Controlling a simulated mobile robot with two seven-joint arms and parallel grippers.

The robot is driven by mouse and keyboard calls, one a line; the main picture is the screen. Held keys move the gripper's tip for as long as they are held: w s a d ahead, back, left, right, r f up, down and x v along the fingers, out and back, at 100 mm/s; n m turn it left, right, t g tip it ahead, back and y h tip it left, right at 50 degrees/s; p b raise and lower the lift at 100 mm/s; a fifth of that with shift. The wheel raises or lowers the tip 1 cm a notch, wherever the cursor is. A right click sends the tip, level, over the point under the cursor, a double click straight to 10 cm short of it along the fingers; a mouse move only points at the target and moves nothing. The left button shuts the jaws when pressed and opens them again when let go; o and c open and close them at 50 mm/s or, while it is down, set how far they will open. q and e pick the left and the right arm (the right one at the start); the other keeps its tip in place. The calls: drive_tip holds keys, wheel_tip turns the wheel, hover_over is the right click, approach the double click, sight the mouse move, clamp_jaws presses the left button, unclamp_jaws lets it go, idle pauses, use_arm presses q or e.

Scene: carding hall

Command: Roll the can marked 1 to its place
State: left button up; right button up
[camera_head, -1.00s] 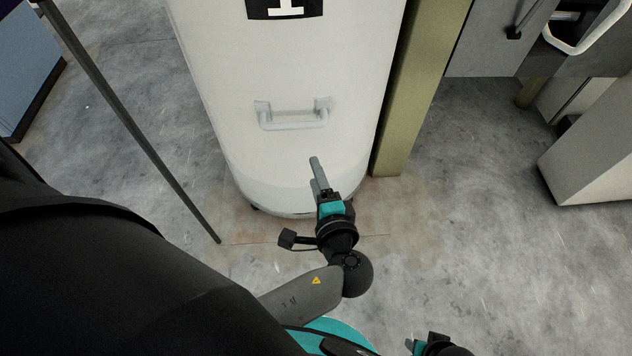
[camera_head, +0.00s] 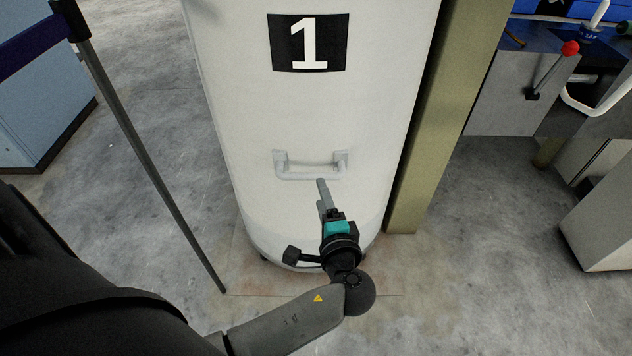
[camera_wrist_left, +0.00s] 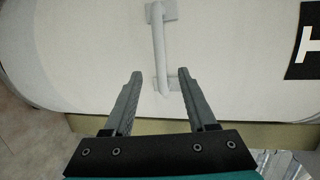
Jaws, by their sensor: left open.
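The can marked 1 (camera_head: 320,110) is a tall white cylinder standing upright in the middle of the head view. A black label with a white 1 (camera_head: 308,43) is on its front. Its grey bar handle (camera_head: 310,174) is below the label. My left gripper (camera_head: 322,188) is just below the handle, fingers pointing at the can. In the left wrist view the open fingers (camera_wrist_left: 160,88) have the lower end of the handle (camera_wrist_left: 159,45) ahead of and partly between their tips; I cannot tell whether they touch it. My right gripper is not in view.
An olive post (camera_head: 440,130) stands close at the can's right. A slim dark pole (camera_head: 150,165) stands at the left with a blue cabinet (camera_head: 40,110) behind it. A grey machine with a red-knobbed lever (camera_head: 570,48) is at the right. Grey floor is free at the lower right.

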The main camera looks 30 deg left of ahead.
sight(315, 174)
use_arm(q)
drive_tip(key=shift+b+x, duration=1.15)
drive_tip(key=shift+x, duration=2.9)
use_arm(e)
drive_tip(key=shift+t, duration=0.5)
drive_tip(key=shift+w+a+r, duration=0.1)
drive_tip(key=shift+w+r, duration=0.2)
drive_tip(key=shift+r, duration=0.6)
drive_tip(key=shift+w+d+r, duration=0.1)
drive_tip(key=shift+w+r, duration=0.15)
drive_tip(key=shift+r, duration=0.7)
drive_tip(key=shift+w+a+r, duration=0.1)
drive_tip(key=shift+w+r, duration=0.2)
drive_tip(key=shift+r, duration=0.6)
use_arm(q)
drive_tip(key=shift+c, duration=0.3)
clamp_jaws()
